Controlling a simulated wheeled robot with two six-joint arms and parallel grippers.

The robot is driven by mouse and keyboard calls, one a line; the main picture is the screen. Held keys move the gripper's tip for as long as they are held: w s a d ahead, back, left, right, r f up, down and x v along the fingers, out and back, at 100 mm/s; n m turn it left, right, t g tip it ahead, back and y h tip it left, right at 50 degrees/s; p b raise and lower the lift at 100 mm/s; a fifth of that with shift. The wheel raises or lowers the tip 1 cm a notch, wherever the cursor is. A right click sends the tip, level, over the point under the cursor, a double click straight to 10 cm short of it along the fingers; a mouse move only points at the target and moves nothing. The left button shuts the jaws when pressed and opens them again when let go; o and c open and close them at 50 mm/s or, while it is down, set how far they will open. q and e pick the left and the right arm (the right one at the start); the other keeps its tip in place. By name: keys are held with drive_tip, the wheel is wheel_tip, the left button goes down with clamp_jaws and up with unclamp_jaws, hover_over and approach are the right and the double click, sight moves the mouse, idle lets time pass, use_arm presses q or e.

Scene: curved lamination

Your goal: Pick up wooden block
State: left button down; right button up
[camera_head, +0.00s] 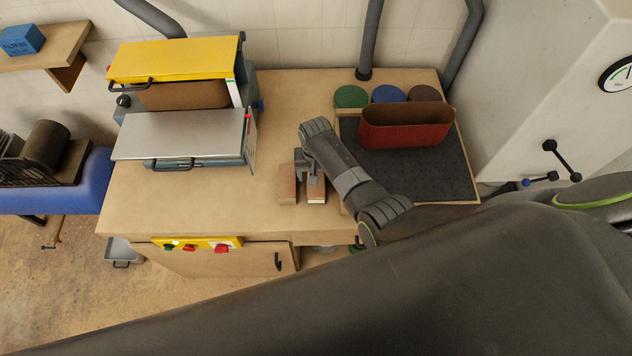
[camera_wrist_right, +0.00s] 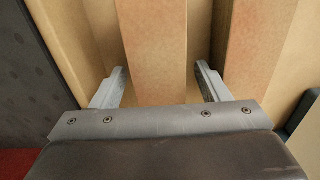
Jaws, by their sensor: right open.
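Two light-brown wooden blocks lie side by side on the bench: the left one (camera_head: 287,185) and the right one (camera_head: 316,193) in the head view. My right gripper (camera_head: 311,178) is over them and partly hides them. In the right wrist view my open right gripper (camera_wrist_right: 161,80) has its two fingers on either side of one block (camera_wrist_right: 152,40), with visible gaps to it. The other block (camera_wrist_right: 262,50) lies outside the fingers, to the right. My left gripper is not in view.
A sander with a yellow cover (camera_head: 175,58) stands at the bench's left. A dark mat (camera_head: 430,170) with a red-brown sanding belt (camera_head: 405,135) lies right of the blocks. Colored discs (camera_head: 388,94) lie behind it. The wooden bench (camera_head: 200,205) is clear left of the blocks.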

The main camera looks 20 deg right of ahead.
drive_tip(key=shift+c, duration=0.4)
drive_tip(key=c, duration=1)
